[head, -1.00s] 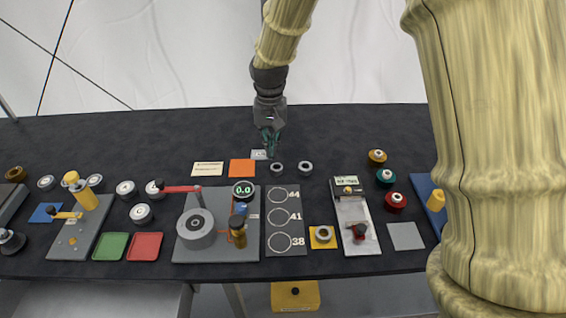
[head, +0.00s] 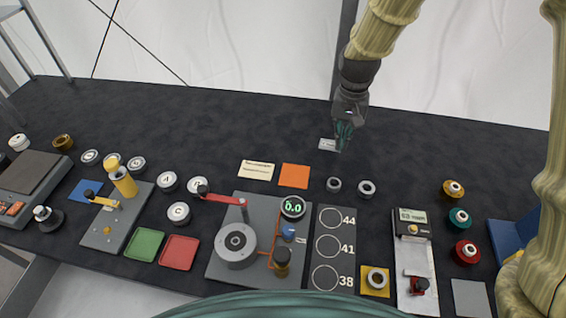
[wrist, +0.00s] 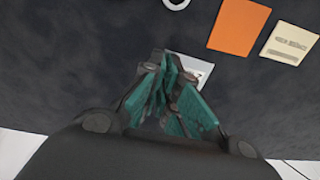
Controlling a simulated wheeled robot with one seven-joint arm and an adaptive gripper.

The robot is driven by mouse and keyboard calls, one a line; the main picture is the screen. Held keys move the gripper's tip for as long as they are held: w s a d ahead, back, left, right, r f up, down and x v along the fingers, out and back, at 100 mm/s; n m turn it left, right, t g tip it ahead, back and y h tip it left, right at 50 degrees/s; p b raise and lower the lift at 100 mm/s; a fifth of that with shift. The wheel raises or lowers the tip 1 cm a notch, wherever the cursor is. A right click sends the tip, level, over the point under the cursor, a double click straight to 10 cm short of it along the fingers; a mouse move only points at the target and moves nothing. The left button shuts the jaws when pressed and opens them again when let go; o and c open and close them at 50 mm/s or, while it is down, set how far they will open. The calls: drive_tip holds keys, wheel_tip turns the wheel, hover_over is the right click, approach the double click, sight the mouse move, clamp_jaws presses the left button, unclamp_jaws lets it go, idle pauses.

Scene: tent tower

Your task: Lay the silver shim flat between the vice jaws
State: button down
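My gripper (head: 343,136) hangs low over the back of the table, beside a small pale card or plate (head: 327,144). In the wrist view my gripper's teal fingers (wrist: 168,78) lean close together, partly covering that pale piece (wrist: 203,72). I cannot tell whether the fingers are fully shut or hold something thin. No silver shim can be made out for certain; the pale piece has dark marks on it. A long grey device with a small display and a red knob (head: 415,262) stands at the front right. It may be the vice; its jaws are too small to make out.
An orange square (head: 294,176) and a cream label card (head: 257,170) lie left of my gripper. Two rings (head: 367,188) lie in front of it. Spools, a numbered board (head: 333,245) and a grey fixture (head: 236,245) crowd the front. The back is mostly clear.

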drive_tip(key=shift+n, duration=0.5)
drive_tip(key=s+a+f+p, duration=0.1)
drive_tip(key=s, duration=0.4)
drive_tip(key=s+a, duration=0.1)
drive_tip(key=s, duration=0.5)
drive_tip(key=s+a+f+p, duration=0.1)
drive_tip(key=s, duration=0.5)
drive_tip(key=shift+a+f+p, duration=0.2)
drive_tip(key=shift+f+p, duration=0.1)
drive_tip(key=shift+s, duration=0.15)
drive_tip(key=p, duration=0.5)
hover_over(337, 171)
drive_tip(key=shift+d+f, duration=0.1)
drive_tip(key=shift+f, duration=0.65)
drive_tip(key=shift+f+p, duration=1.1)
drive_tip(key=shift+f, duration=0.65)
drive_tip(key=shift+f, duration=0.1)
drive_tip(key=c, duration=1.6)
unclamp_jaws()
drive_tip(key=shift+c, duration=0.2)
